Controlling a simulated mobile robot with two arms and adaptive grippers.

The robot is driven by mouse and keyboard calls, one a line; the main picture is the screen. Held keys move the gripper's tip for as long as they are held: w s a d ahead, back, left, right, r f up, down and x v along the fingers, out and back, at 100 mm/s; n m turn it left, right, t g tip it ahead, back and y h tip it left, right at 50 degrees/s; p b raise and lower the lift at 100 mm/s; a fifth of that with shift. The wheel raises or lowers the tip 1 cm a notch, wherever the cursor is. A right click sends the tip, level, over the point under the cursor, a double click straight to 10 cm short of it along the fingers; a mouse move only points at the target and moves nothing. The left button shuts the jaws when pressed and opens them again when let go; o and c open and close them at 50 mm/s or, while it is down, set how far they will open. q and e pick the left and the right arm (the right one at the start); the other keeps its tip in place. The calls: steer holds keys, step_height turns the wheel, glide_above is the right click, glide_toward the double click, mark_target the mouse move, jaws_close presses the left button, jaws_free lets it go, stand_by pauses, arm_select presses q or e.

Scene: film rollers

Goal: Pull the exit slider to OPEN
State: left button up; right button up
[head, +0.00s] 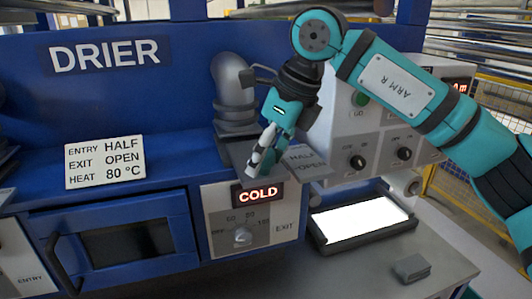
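The blue drier (190,70) stands at left and centre. A grey plate (306,162) marked HALF and OPEN lies on its right top, beside a grey elbow duct (234,85); it appears to be the exit slider's scale. My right gripper (258,163) points down at the left edge of this plate, its fingers close together. The slider's knob and its position cannot be made out; the gripper covers that spot. Whether the fingers hold anything cannot be told. My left gripper is not in view.
A white card (105,162) reads ENTRY HALF, EXIT OPEN, HEAT 80 °C. Below the plate are a COLD display (257,194) and a heat dial (242,236). A white control box (375,140) stands close on the right. A lit panel (360,220) and small grey block (411,268) rest on the bench.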

steer(key=shift+w, duration=0.1)
steer(key=shift+w+d+r, duration=0.1)
steer(key=shift+w, duration=0.1)
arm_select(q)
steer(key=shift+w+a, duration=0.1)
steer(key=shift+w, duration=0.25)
arm_select(e)
steer(key=v, duration=1.1)
steer(key=shift+s+r, duration=0.2)
steer(key=shift+r, duration=0.15)
